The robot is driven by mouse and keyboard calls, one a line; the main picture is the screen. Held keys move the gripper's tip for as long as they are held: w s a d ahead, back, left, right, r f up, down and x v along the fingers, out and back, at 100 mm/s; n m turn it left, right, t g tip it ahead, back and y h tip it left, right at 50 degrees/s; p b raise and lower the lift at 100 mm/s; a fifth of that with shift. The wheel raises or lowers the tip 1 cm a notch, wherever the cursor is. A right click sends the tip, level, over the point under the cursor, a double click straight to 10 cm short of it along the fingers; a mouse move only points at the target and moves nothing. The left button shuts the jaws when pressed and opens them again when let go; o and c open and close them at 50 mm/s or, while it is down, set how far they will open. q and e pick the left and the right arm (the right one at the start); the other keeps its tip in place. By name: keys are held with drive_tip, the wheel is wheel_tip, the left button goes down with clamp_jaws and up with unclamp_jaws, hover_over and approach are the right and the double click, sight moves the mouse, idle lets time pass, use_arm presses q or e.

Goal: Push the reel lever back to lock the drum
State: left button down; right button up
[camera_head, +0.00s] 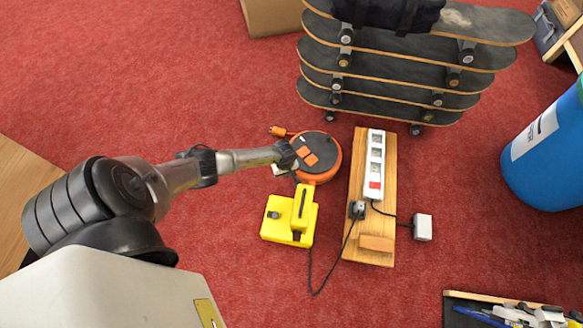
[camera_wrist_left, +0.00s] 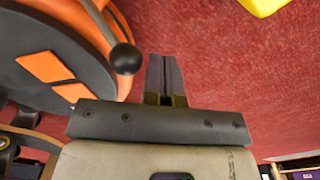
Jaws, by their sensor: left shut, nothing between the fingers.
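The reel is a round black and orange drum (camera_head: 326,160) with orange diamond patches, lying on the red carpet in the middle of the head view. In the left wrist view the drum (camera_wrist_left: 30,60) fills the upper left. The reel lever, a grey rod with a dark ball knob (camera_wrist_left: 125,58), shows there just left of the fingers. My left gripper (camera_head: 289,156) is at the drum's left edge in the head view. In the left wrist view its fingers (camera_wrist_left: 165,72) are shut and empty, close beside the knob; I cannot tell whether they touch it. My right gripper is not in view.
A yellow device (camera_head: 275,222) stands just below the reel. A wooden board (camera_head: 356,185) with a white power strip (camera_head: 376,155) lies to the right. A rack of skateboards (camera_head: 400,65) stands behind, a blue barrel (camera_head: 545,165) at far right. Open carpet lies at upper left.

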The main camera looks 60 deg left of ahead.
use_arm(q)
drive_tip(key=shift+w+d+r, duration=0.2)
drive_tip(key=shift+w+r, duration=0.15)
drive_tip(key=shift+r, duration=0.2)
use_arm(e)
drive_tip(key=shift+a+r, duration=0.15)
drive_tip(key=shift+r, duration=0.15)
use_arm(q)
drive_tip(key=shift+d, duration=0.1)
drive_tip(key=shift+w+d, duration=0.15)
drive_tip(key=shift+w, duration=0.05)
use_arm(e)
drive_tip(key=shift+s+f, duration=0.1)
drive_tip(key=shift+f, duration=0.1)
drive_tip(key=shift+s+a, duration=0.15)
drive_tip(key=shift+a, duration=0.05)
